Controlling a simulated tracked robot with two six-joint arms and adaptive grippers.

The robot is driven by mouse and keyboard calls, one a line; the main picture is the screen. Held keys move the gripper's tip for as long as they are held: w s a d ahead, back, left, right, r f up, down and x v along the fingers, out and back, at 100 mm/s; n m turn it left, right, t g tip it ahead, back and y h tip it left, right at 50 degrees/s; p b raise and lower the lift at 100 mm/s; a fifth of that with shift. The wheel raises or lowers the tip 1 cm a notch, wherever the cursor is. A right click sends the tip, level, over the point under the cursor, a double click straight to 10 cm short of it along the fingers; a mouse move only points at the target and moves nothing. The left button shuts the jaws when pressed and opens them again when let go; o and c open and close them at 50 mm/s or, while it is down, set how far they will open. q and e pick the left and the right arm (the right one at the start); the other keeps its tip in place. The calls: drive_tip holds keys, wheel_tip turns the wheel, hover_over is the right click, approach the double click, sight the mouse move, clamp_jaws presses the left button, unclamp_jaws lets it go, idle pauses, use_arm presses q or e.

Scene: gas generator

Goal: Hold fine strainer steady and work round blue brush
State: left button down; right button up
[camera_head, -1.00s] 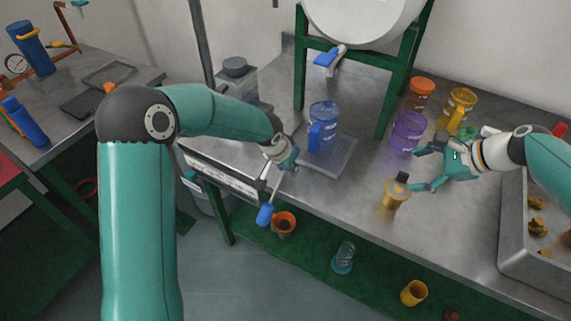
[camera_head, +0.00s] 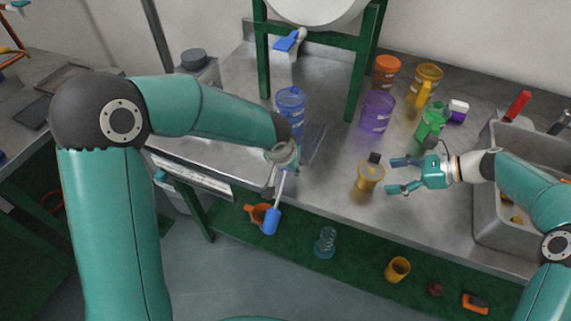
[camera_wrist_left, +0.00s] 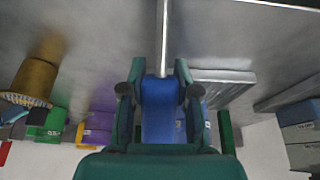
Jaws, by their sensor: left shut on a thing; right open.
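A brass-coloured cup with a dark part at its top, which I take for the fine strainer (camera_head: 369,178), stands on the metal table near its front edge. My right gripper (camera_head: 398,176) is open and empty just right of it, fingers pointing at it and not touching. My left gripper (camera_head: 281,166) is shut on the blue brush, whose pale rod hangs down past the table's front edge to a blue end (camera_head: 271,221). In the left wrist view the rod runs upward from between the fingers (camera_wrist_left: 160,88). The strainer shows there at left (camera_wrist_left: 36,76).
A blue jug (camera_head: 290,105) stands behind my left gripper. Purple (camera_head: 377,111), orange (camera_head: 386,72), yellow (camera_head: 428,82) and green (camera_head: 432,124) vessels stand behind the strainer. A metal basin (camera_head: 487,205) is at right. A green shelf (camera_head: 350,258) below holds several small things.

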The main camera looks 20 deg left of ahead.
sight(357, 180)
use_arm(q)
wheel_tip(357, 180, down, 3)
drive_tip(key=shift+r+b, duration=0.1)
drive_tip(key=shift+b, duration=0.95)
use_arm(e)
drive_tip(key=x, duration=0.6)
drive_tip(key=shift+f, duration=0.1)
use_arm(q)
drive_tip(key=shift+s, duration=0.1)
use_arm(e)
drive_tip(key=shift+x, duration=0.85)
use_arm(q)
drive_tip(key=shift+f, duration=0.2)
use_arm(e)
drive_tip(key=shift+s+a, duration=0.1)
drive_tip(key=shift+s, duration=0.05)
drive_tip(key=c, duration=0.9)
drive_tip(key=shift+c, duration=0.2)
